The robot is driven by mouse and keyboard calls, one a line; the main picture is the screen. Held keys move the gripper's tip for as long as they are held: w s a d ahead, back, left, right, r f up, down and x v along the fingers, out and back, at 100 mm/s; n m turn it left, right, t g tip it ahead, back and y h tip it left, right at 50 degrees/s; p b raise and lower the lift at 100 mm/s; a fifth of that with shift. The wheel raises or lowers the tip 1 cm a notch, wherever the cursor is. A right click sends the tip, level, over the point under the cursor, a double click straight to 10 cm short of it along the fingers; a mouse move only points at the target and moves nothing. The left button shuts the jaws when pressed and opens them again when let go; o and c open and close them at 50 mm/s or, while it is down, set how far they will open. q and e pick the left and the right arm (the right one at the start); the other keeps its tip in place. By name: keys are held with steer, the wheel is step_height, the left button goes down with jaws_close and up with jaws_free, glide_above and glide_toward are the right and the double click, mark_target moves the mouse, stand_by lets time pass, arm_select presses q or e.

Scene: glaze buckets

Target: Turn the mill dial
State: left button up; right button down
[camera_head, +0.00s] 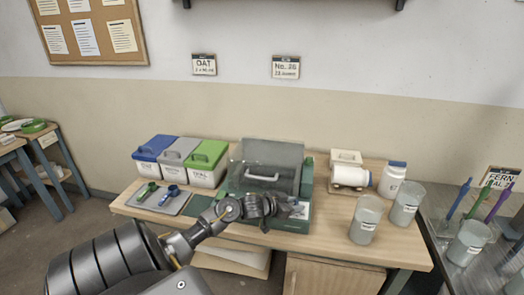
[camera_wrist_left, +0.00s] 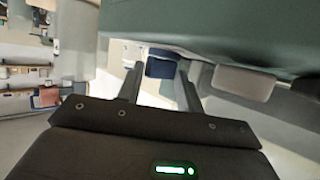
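The mill (camera_head: 307,182) is a green machine with a clear lid and a pale handle, in the middle of the table. My left gripper (camera_head: 297,209) is at its front, pointing right, and covers part of that front. I cannot make out the dial in the head view. In the left wrist view, the green body (camera_wrist_left: 220,25) fills the top, and a pale grey block (camera_wrist_left: 243,83) juts from below it; whether it is the dial I cannot tell. The left fingers (camera_wrist_left: 158,88) are apart. A dark blue thing shows beyond them, with no grip visible. My right gripper is not in view.
Three lidded bins (camera_head: 200,175) and a grey tray (camera_head: 163,200) with scoops stand left of the mill. The wooden table front (camera_head: 395,255) is clear.

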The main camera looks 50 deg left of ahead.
arm_select(q)
steer(key=shift+s+a+f+m+h, duration=0.1)
steer(key=shift+s+a+m+h, duration=0.15)
steer(key=shift+m+h, duration=0.3)
steer(key=v, duration=1)
steer(key=s+d+f+g+y, duration=0.1)
steer(key=s+d+f+g, duration=0.1)
steer(key=f, duration=0.6)
steer(key=s+d+f+n+g+y, duration=0.1)
steer(key=s+d+f+g, duration=0.1)
steer(key=s+d+f, duration=0.3)
steer(key=s+d+f+g+y, duration=0.1)
steer(key=s+d+f, duration=0.2)
steer(key=f, duration=0.8)
steer(key=shift+s+d+f+n+g+p, duration=0.15)
steer(key=shift+s+d+n+g+p, duration=0.25)
steer(key=shift+s, duration=0.8)
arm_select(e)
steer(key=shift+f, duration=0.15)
arm_select(q)
steer(key=shift+y, duration=0.25)
